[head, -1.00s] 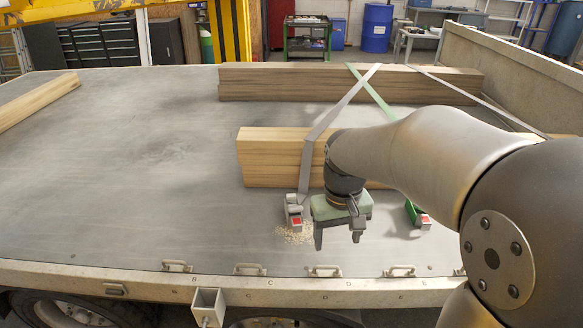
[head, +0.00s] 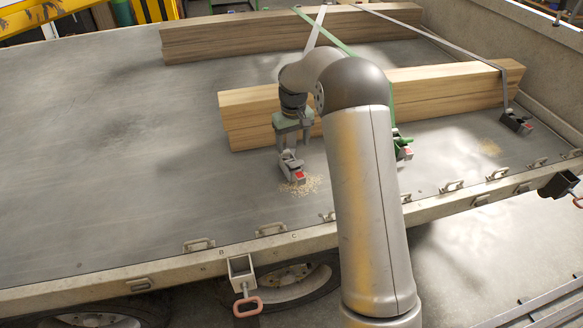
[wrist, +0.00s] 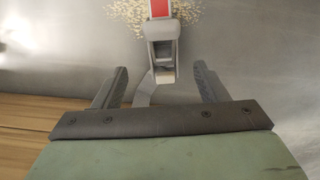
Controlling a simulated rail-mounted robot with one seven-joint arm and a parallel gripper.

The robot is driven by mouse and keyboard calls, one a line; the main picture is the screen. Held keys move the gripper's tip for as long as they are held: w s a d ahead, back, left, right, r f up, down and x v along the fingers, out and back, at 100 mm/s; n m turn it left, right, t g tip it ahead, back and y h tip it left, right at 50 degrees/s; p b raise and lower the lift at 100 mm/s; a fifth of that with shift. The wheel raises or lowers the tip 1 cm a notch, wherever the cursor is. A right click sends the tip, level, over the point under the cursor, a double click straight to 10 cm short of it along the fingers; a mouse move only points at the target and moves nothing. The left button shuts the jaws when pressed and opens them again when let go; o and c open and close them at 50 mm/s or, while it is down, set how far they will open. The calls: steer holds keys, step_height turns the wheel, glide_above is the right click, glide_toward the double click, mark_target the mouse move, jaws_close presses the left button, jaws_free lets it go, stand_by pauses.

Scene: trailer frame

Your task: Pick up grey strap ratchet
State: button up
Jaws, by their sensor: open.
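A grey strap ratchet (head: 289,168) with a red patch lies on the trailer bed in front of the near timber stack. My gripper (head: 293,146) points down just above and behind it, with fingers apart and nothing held. In the wrist view, the ratchet (wrist: 163,50) lies ahead, roughly centred between the two open fingers of my gripper (wrist: 164,82). Its grey strap runs back below it between the fingers. A second grey ratchet (head: 516,122) with a red patch sits at the far right end of the near stack.
A green ratchet (head: 403,150) stands to the right, partly behind my arm. The near timber stack (head: 245,118) is close behind my gripper. Sawdust (head: 303,187) lies around the ratchet. Metal rings line the bed's front edge (head: 150,272). The bed to the left is clear.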

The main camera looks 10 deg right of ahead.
mark_target(291, 160)
steer(key=f, duration=0.8)
steer(key=shift+w+a+f+p, duration=0.15)
steer(key=shift+a+f+p, duration=0.1)
steer(key=shift+f+p, duration=0.1)
steer(key=shift+r, duration=0.1)
steer(key=c, duration=1.2)
steer(key=shift+c, duration=0.4)
steer(key=shift+r, duration=0.15)
